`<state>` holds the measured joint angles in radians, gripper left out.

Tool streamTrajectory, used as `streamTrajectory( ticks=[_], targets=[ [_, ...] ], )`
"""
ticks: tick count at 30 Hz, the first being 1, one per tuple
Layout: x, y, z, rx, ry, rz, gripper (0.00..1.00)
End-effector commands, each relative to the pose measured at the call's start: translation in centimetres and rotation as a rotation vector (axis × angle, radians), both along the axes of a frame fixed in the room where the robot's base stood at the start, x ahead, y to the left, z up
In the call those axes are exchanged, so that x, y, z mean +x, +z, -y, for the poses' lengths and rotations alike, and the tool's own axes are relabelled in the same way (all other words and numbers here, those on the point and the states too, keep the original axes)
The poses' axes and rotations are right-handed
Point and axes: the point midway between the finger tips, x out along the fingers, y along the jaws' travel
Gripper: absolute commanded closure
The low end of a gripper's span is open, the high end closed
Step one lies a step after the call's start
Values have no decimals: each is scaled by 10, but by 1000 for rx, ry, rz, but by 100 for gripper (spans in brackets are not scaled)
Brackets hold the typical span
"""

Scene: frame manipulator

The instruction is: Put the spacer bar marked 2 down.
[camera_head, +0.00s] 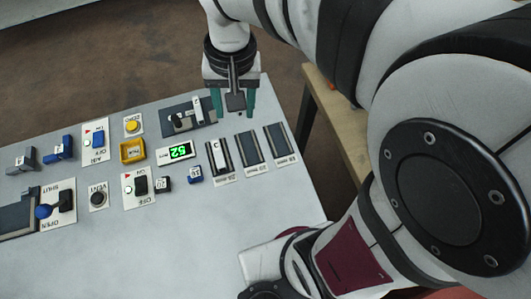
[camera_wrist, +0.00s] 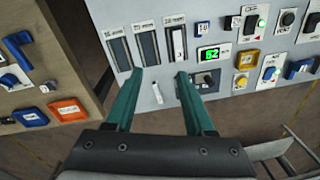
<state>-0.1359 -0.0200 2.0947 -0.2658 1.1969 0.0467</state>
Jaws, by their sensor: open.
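My gripper (camera_head: 234,112) is open above the far edge of the grey panel (camera_head: 255,230). In the wrist view its two teal fingers (camera_wrist: 158,75) stand apart, with a small pale piece (camera_wrist: 158,93) seen between them near the panel edge. I cannot tell whether this piece is a spacer bar. A white bar (camera_head: 219,154) sits in one of three dark slots; it also shows in the wrist view (camera_wrist: 178,43). The other two slots (camera_head: 250,147) (camera_head: 275,137) look empty. No number 2 can be read on either pale thing.
A switch block (camera_head: 187,119) lies close beside my gripper. A green display (camera_head: 180,151) and several knobs and switches fill the panel's left side. The panel's front is clear.

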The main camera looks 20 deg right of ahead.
Motion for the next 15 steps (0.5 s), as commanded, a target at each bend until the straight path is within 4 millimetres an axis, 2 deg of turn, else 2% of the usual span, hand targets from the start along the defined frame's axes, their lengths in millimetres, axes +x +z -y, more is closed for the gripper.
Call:
streamTrajectory(
  ticks=[1, 3, 6, 9, 15],
  targets=[
    [-39, 7, 10, 21, -53, -11, 46],
    [-91, 6, 17, 52, -119, -41, 46],
    [-140, -2, 19, 85, -180, -69, 46],
    [-160, -8, 18, 100, -207, -83, 46],
    [-163, -9, 17, 102, -209, -87, 46]
  ],
)
